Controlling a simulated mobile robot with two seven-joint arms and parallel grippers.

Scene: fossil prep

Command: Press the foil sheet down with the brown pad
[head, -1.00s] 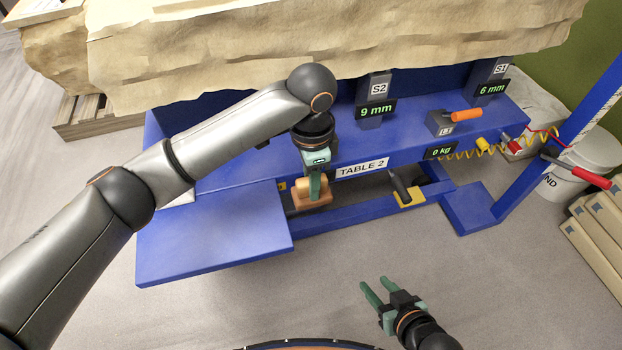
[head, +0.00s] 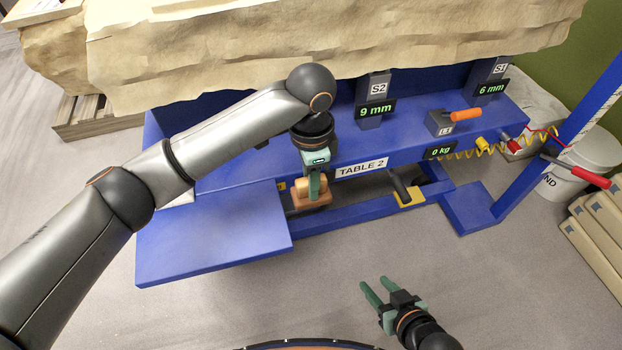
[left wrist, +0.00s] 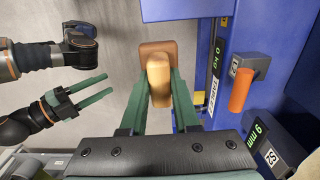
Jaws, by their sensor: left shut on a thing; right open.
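The brown pad (head: 318,201) has a tan handle block on a darker brown base. My left gripper (head: 315,185) is shut on the handle, and the pad hangs beside the right edge of the blue side shelf. In the left wrist view the pad (left wrist: 155,48) sits between the two green fingers, over the floor and a blue edge. My right gripper (head: 371,290) is open and empty above the floor. I cannot make out the foil sheet for certain; a small pale patch (head: 184,198) shows partly behind my left arm.
A blue bench labelled TABLE 2 (head: 361,168) carries the S2 post (head: 377,88), a box with an orange lever (head: 466,115) and a yellow coiled hose. The blue side shelf (head: 215,235) is bare. A large tan rock jacket (head: 300,40) overhangs the back. A white bucket (head: 580,165) stands right.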

